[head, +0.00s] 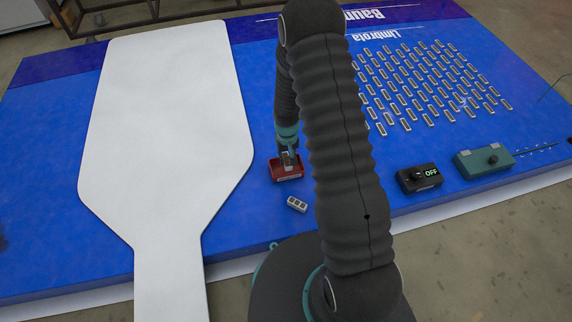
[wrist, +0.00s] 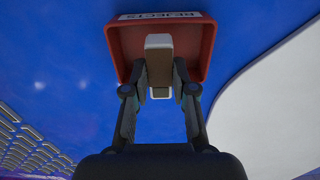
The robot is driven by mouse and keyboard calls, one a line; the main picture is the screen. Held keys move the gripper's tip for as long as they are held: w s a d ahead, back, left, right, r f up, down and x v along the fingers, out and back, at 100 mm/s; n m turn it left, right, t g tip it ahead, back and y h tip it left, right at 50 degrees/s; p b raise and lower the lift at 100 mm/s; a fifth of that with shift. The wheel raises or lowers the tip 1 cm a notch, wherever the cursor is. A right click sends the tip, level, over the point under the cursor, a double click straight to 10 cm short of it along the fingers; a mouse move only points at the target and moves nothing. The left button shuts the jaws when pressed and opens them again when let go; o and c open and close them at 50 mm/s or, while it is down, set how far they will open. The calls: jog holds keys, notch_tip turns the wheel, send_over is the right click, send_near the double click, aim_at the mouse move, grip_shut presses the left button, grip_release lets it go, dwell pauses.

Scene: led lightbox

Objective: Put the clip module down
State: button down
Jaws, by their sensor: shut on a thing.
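My gripper (head: 288,153) is at a small red tray (head: 287,176) on the blue surface. In the wrist view, my gripper (wrist: 160,75) is shut on the clip module (wrist: 158,42), a small pale block with a brown-grey face. The module is over the red tray (wrist: 122,45), which bears a white "REJECTS" label (wrist: 160,15). I cannot tell whether the module touches the tray floor. In the head view the held module (head: 287,159) is partly hidden by the fingers.
Another module (head: 297,204) lies in front of the tray. A large white paddle-shaped panel (head: 165,110) lies left. Many modules (head: 430,85) stand in rows at right. A black box reading "OFF" (head: 418,178) and a teal box (head: 484,161) are at the right edge.

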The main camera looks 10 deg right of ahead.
aim_at(287, 165)
jog(key=shift+f, duration=2)
jog(key=shift+f+b, duration=0.2)
jog(key=shift+b, duration=0.2)
jog(key=c, duration=0.9)
grip_release()
jog(key=shift+c, duration=0.2)
